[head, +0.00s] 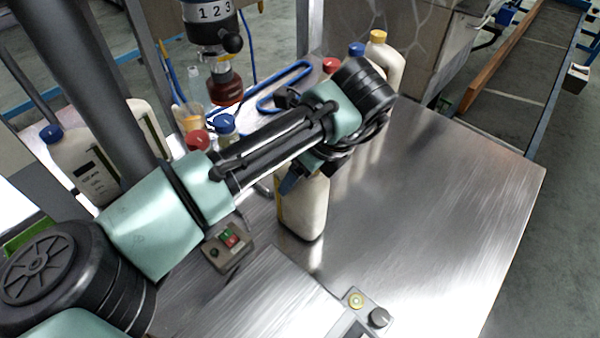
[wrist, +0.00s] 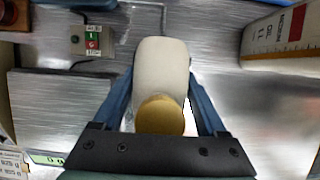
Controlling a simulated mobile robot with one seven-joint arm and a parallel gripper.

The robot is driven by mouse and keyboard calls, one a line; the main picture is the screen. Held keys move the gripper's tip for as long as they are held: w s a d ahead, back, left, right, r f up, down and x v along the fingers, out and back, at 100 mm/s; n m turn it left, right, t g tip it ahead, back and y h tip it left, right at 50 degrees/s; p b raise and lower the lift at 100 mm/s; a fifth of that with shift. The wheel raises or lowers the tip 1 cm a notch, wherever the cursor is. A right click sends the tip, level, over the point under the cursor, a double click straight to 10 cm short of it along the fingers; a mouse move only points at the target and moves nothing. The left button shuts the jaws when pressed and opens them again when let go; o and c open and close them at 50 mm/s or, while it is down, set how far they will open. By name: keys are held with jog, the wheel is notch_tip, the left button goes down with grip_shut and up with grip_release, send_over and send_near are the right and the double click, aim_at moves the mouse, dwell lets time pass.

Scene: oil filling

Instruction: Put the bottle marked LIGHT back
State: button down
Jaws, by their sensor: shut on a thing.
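My gripper (wrist: 160,95) is shut on a cream bottle (wrist: 160,65) with a yellow cap (wrist: 160,115), its blue fingers on either side of the body. In the head view the held bottle (head: 303,208) is upright under my wrist, at or just above the metal table (head: 430,190); I cannot tell if it touches. Its label is turned away, so I cannot read LIGHT on it. A bottle with a red label reading MEDIUM OIL (wrist: 285,35) lies at the right of the wrist view. My arm hides part of the table's back.
Bottles with red (head: 331,65), blue (head: 356,48) and yellow (head: 378,37) caps stand at the back. A blue-capped bottle (head: 85,165) stands at left. A button box (head: 228,247) sits left of the held bottle. A filling head (head: 212,30) hangs above. The table's right side is clear.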

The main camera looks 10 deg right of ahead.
jog(key=shift+w+f, duration=0.1)
jog(key=shift+f, duration=0.05)
grip_release()
jog(key=shift+f, duration=0.15)
jog(key=v, duration=1.2)
jog(key=shift+p, duration=0.3)
